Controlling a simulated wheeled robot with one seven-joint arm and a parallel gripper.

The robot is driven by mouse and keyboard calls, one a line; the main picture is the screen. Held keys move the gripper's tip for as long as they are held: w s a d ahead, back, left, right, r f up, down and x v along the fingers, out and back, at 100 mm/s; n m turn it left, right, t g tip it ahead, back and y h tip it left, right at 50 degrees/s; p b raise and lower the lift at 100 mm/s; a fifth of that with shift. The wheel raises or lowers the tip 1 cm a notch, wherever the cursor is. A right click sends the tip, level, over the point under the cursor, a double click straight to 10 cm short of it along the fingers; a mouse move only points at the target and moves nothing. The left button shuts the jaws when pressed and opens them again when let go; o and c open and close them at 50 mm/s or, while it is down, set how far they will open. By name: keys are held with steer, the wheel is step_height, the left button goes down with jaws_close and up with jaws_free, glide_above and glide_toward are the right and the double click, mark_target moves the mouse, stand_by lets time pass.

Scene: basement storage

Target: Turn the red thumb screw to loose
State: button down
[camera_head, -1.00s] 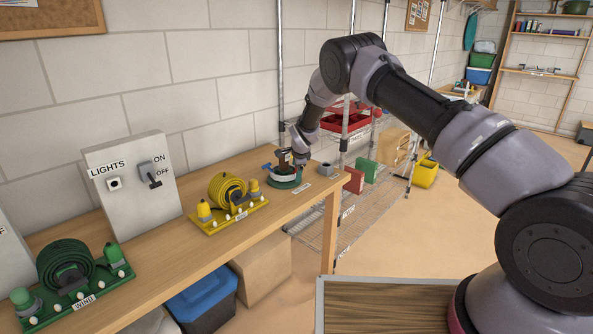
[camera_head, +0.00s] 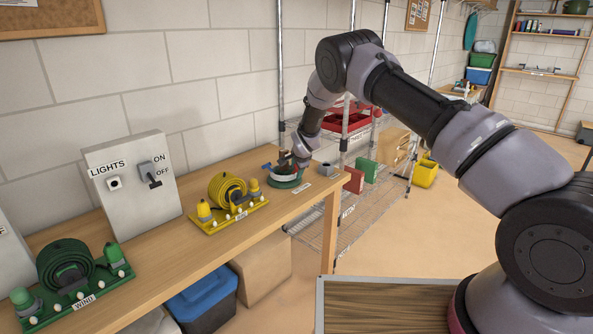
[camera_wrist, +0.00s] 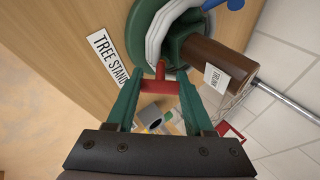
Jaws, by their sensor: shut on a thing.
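The red thumb screw (camera_wrist: 160,86) is T-shaped and points out from the green tree stand (camera_wrist: 150,22) in the wrist view. My gripper (camera_wrist: 159,89) has its two green fingers at the ends of the screw's red crossbar and is shut on it. A brown trunk (camera_wrist: 212,58) with a white label stands in the tree stand, beside a pale ribbed part. A blue screw (camera_wrist: 236,4) shows at the top edge. In the head view the tree stand (camera_head: 286,183) sits at the bench's far end, and my wrist hides most of the trunk and the red screw.
A grey cup (camera_head: 326,170) stands close to the tree stand near the bench end. A yellow hose board (camera_head: 230,215) and a lights switch box (camera_head: 130,185) are further left on the wooden bench (camera_head: 190,257). A wire shelf (camera_head: 345,215) stands beyond.

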steer(key=n, duration=0.2)
steer(key=n+t+y, duration=0.1)
steer(key=n, duration=0.2)
steer(key=shift+d+n+t+y, duration=0.15)
steer(key=shift+n+t+y, duration=0.15)
steer(key=n+y, duration=0.1)
steer(key=n, duration=0.2)
steer(key=n+y, duration=0.1)
steer(key=n, duration=0.1)
steer(key=shift+f+n+t, duration=0.15)
steer(key=shift+n+t, duration=0.15)
steer(key=shift+n, duration=0.1)
steer(key=n+y, duration=0.1)
steer(key=n, duration=0.2)
steer(key=n+y, duration=0.1)
steer(key=n, duration=0.2)
steer(key=shift+d+g, duration=0.1)
steer(key=shift+g, duration=0.3)
steer(key=shift+n+g+y, duration=0.3)
steer(key=shift+n+y, duration=0.1)
steer(key=shift+n, duration=0.8)
steer(key=shift+n+g+y, duration=0.3)
steer(key=shift+n+y, duration=0.1)
steer(key=shift+n, duration=0.8)
steer(key=shift+c, duration=1.4)
jaws_free()
